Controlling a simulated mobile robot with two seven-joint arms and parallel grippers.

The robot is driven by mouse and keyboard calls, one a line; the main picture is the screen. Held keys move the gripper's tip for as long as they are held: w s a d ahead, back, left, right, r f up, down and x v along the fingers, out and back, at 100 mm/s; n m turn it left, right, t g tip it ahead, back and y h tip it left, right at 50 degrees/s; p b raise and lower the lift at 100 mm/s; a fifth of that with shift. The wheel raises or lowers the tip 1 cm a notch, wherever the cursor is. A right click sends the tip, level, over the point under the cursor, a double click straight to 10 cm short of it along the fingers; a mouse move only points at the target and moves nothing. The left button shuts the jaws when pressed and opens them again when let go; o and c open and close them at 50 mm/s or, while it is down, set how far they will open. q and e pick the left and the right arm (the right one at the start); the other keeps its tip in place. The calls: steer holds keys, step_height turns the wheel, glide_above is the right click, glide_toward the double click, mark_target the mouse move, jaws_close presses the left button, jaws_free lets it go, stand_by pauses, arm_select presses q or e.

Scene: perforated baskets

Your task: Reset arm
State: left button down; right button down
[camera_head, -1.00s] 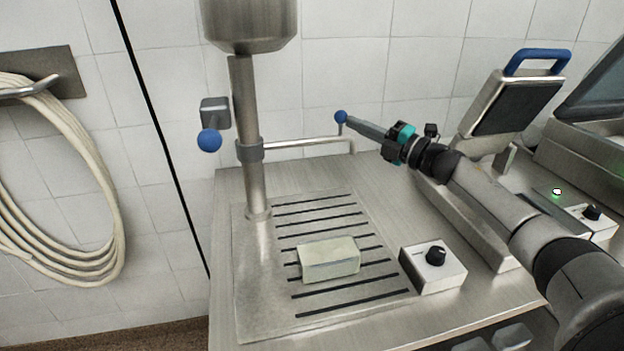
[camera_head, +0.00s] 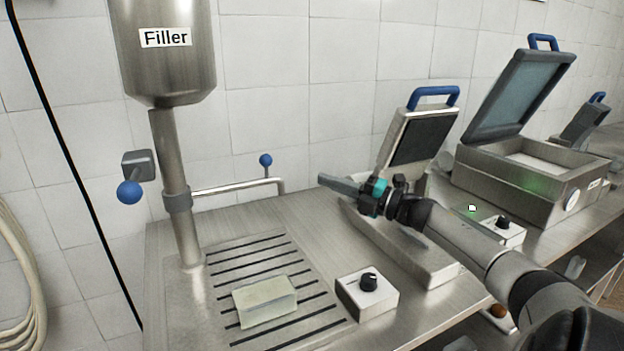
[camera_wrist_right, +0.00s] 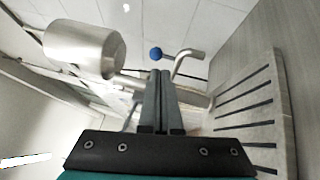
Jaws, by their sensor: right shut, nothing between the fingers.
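My right gripper (camera_head: 340,185) is in the head view, its arm coming in from the right. Its fingers are shut and empty, held above the steel counter and pointing left towards the filler's pipe. In the right wrist view the two fingers (camera_wrist_right: 158,100) lie side by side. The filler (camera_head: 170,60) stands at the left with its steel pipe and blue-balled lever (camera_head: 265,160). The gripper is apart from this lever in the head view. My left gripper is not in view.
A pale block (camera_head: 265,301) lies on the slotted grate (camera_head: 240,252). A knob box (camera_head: 367,292) stands beside it. An open press with a blue handle (camera_head: 434,92) is behind the right arm. An open lidded machine (camera_head: 530,190) stands further right. A hose (camera_head: 20,270) hangs at left.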

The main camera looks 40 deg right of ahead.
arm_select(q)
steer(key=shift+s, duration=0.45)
arm_select(e)
steer(key=shift+s+d+f, duration=0.1)
steer(key=shift+s+d, duration=0.35)
steer(key=shift+s, duration=0.1)
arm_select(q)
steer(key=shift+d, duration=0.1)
